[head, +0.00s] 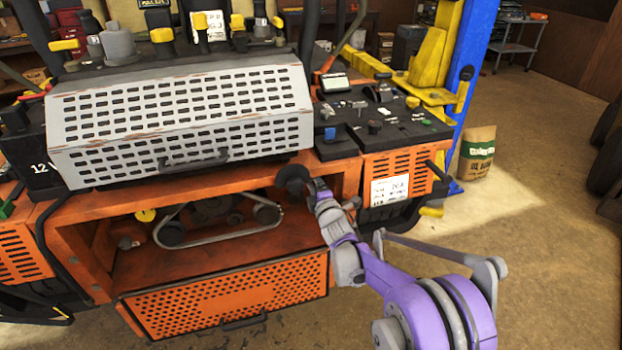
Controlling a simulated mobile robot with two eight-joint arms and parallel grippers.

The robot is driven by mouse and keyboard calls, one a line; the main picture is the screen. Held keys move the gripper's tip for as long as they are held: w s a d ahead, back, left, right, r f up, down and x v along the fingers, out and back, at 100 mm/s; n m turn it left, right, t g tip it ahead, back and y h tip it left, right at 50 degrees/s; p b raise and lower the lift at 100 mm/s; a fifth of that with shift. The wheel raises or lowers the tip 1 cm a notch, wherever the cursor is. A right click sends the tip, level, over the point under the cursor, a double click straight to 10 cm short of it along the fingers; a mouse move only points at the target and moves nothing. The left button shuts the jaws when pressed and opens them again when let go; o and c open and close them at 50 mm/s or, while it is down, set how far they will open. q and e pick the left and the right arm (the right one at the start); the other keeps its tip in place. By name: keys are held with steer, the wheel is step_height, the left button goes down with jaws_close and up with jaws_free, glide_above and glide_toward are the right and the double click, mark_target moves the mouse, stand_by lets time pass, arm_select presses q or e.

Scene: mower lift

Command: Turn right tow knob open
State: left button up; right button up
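A dark round knob (291,177), which looks like the right tow knob, sits on the upper right of the orange mower frame (345,172), beside the open bay. My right arm comes in from the lower right. Its gripper (313,188) is at the right side of the knob, touching or very close to it. The fingers are small and partly hidden by the wrist, so I cannot tell whether they are around the knob. My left gripper is not in view.
A perforated grey cover (185,115) hangs over the bay. The bay holds a belt and pulleys (215,212), with a lowered orange grille panel (225,300) below. A blue lift post (478,60) and a paper sack (477,155) stand right.

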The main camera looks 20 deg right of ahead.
steer(key=s, duration=0.9)
steer(key=shift+s+d, duration=0.2)
steer(key=shift+s, duration=0.2)
steer(key=s+d+r+m+g+h+p, duration=0.1)
steer(key=s+r+m+g+h+p, duration=0.3)
steer(key=s+m, duration=0.6)
steer(key=s+a+f+m+g+y+p, duration=0.1)
steer(key=s+m+g, duration=0.3)
steer(key=s, duration=0.8)
steer(key=s+a+f+m+g+y+p, duration=0.2)
steer(key=s+a+f+m+g, duration=0.1)
steer(key=s, duration=1)
steer(key=shift+s+a+f+m+g, duration=0.25)
steer(key=shift+s+f+m+g, duration=0.05)
steer(key=shift+f+m+g, duration=0.5)
